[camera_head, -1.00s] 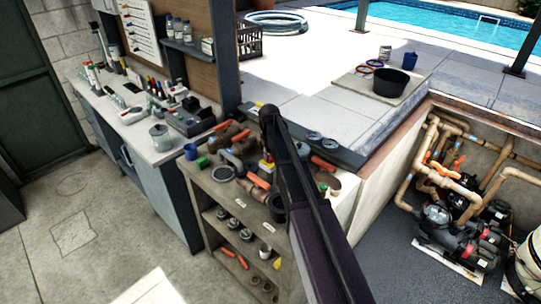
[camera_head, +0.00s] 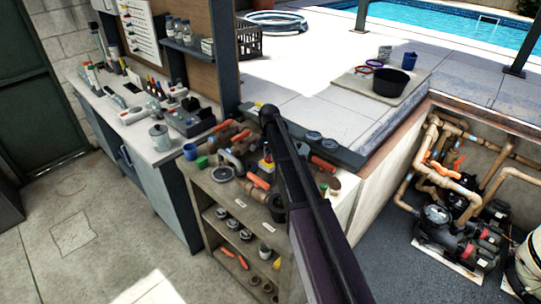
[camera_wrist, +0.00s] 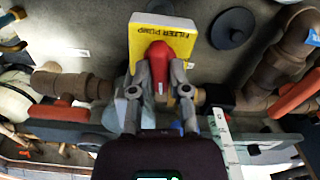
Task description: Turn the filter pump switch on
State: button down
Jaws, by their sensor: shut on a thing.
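The filter pump switch is a yellow box labelled FILTER PUMP (camera_wrist: 178,24) with a red lever (camera_wrist: 158,58) on its front. In the wrist view my gripper (camera_wrist: 159,70) has its two grey fingers closed on the red lever, one on each side. The lower part of the lever is between the fingers. My fingers cannot be made out in that view.
Brown pipes with orange handles (camera_wrist: 297,93) lie on both sides of the switch. A dark round disc (camera_wrist: 232,28) is at its upper right. The bench has shelves with parts (camera_head: 240,235) below. The pump pit (camera_head: 450,215) is to the right; open floor is at the left.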

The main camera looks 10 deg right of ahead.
jog(key=shift+w+m, duration=0.1)
jog(key=shift+m, duration=0.9)
jog(key=c, duration=0.6)
grip_release()
